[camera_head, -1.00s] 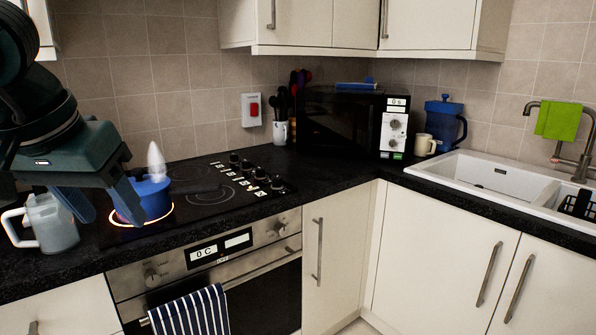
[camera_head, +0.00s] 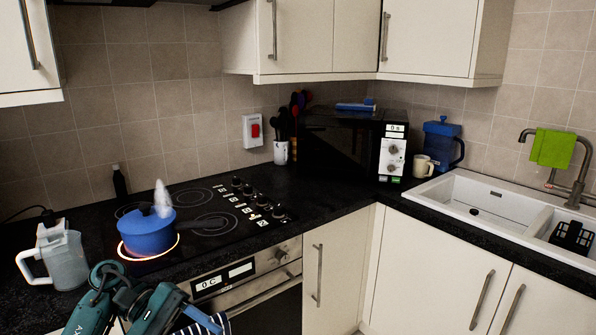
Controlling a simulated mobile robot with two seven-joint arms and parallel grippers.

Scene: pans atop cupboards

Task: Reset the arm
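A blue pan (camera_head: 148,236) with a dark handle pointing right sits upright on a glowing ring of the black hob (camera_head: 225,200). Whitish steam rises from it. Teal and dark links of my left arm stand at the bottom left edge, in front of the counter and apart from the pan. I make out no fingertips on them, so my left gripper is not visible. My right arm and gripper are out of view.
A translucent jug (camera_head: 66,262) stands left of the pan. A dark bottle (camera_head: 120,182) is behind it. A microwave (camera_head: 340,143) fills the corner, with a white sink (camera_head: 465,190) to the right. Wall cupboards (camera_head: 330,35) overhang above. A striped towel (camera_head: 203,326) hangs at the oven.

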